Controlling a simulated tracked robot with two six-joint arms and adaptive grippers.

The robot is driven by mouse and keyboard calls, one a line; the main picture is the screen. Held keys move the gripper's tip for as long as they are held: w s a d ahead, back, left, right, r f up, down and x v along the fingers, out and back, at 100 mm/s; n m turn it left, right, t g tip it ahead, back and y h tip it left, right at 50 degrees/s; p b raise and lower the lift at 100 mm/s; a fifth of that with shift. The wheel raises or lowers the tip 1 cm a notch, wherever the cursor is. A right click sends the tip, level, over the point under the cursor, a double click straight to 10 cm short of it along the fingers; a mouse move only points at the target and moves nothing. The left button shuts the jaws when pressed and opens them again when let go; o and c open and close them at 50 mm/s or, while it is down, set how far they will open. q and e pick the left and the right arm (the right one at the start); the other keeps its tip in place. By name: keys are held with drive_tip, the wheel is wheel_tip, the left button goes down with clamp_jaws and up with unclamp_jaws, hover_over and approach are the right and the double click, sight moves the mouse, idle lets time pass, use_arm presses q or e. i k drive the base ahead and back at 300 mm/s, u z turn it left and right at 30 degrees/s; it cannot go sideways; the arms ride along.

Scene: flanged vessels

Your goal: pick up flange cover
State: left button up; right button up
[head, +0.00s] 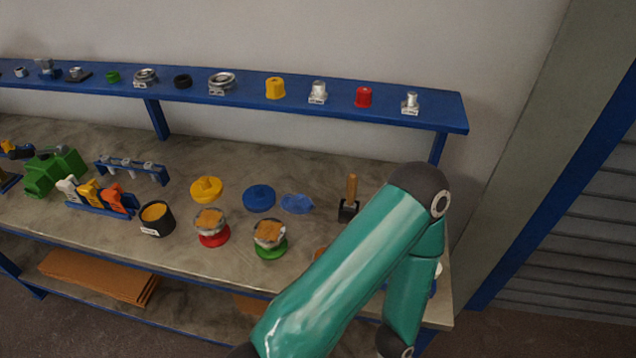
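A yellow round cover-like piece (207,189) with a raised grip lies on the grey workbench. A blue round cover-like piece (259,198) lies to its right. I cannot tell which of these is the flange cover. In front of them stand two flanged vessels with brownish tops, one on a red base (213,238) and one on a green base (271,250). Neither gripper shows in the head view. One teal arm of mine bends over the right part of the bench and hides what lies behind it.
A translucent blue piece (297,204), a wooden-handled tool (351,192) and a black cup (155,220) stand on the bench (330,165). Coloured clamps (97,197) and a green vise (52,172) are at left. A blue shelf (440,112) holds small parts above.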

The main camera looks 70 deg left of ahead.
sight(257, 197)
drive_tip(key=u, duration=0.55)
drive_tip(key=i, duration=0.1)
drive_tip(key=z, duration=0.35)
drive_tip(key=k, duration=0.55)
drive_tip(key=z, duration=1.45)
drive_tip(key=i, duration=0.1)
drive_tip(key=u, duration=2.55)
